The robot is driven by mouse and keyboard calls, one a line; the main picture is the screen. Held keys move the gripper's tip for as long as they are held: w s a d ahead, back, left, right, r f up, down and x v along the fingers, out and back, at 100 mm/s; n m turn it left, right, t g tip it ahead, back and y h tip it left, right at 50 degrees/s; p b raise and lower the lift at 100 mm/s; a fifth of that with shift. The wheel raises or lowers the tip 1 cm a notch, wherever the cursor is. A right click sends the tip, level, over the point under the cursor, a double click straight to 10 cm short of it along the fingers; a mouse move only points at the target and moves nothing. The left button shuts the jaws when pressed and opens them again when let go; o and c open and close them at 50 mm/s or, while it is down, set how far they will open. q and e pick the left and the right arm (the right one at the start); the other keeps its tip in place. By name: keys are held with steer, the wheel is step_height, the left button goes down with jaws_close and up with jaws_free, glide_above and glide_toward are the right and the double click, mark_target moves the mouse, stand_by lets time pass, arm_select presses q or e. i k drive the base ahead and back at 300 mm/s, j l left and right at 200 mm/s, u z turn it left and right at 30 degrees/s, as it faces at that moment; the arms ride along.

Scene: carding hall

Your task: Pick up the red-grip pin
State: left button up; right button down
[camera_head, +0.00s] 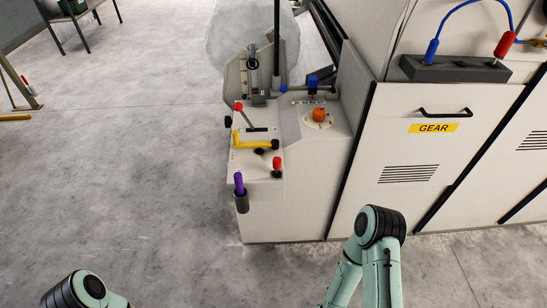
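The red-grip pin (505,44) is at the upper right. It stands tilted at the right end of a dark grey block (455,70) on the white machine, its thin tip reaching down to the block. A blue-grip pin (431,52) stands at the block's left end, with a blue cable (470,5) arching up from it. Only links of my two arms show along the bottom edge, well below and apart from the block. Neither gripper is in view.
The white machine's cabinet (400,150) has a GEAR label (433,128) and a black handle (445,113). A purple-grip tool (239,184) sits in a holder.

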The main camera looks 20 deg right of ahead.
mark_target(277, 161)
steer(key=i+l, duration=0.1)
steer(key=l, duration=0.25)
steer(key=i+l, duration=0.1)
steer(key=l, duration=0.3)
steer(key=i+l, duration=0.15)
steer(key=l, duration=0.2)
steer(key=i+l, duration=0.1)
steer(key=l, duration=0.3)
steer(key=l+u, duration=0.15)
steer(key=u, duration=0.2)
steer(key=l+u, duration=0.2)
steer(key=u, duration=0.15)
steer(key=l+u, duration=0.3)
steer(key=i+j, duration=0.05)
steer(key=j, duration=0.05)
